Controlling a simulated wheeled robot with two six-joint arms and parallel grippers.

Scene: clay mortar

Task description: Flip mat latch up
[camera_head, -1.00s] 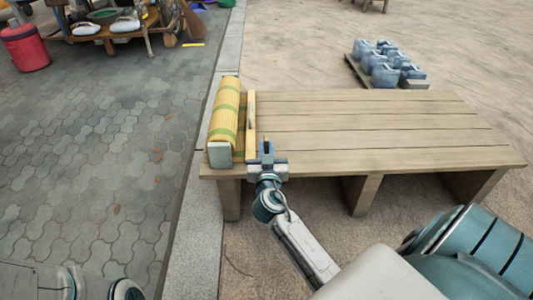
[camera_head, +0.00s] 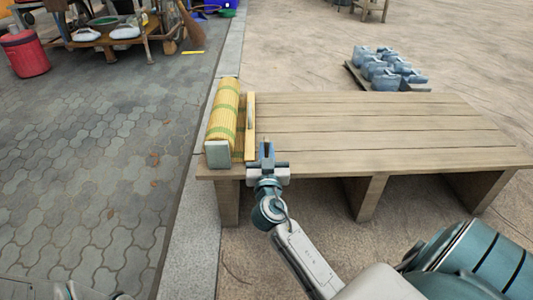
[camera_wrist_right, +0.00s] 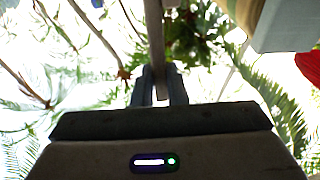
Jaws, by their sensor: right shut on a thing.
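A rolled yellow mat with green bands (camera_head: 223,115) lies along the left edge of the wooden table, with a pale grey block (camera_head: 217,154) at its near end. A narrow yellow strip (camera_head: 250,128), seemingly the latch, runs beside the roll on its right. My right gripper (camera_head: 267,152) is at the table's front edge, just right of the strip's near end. In the right wrist view, its fingers (camera_wrist_right: 158,88) are shut on a thin brownish bar (camera_wrist_right: 156,40), probably this strip. The grey block (camera_wrist_right: 285,25) shows at upper right there.
The rest of the wooden table top (camera_head: 370,125) is bare. Several blue-grey jugs (camera_head: 385,68) stand on a pallet behind it. A stone curb (camera_head: 190,250) and paving lie to the left. A red container (camera_head: 25,52) stands far left.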

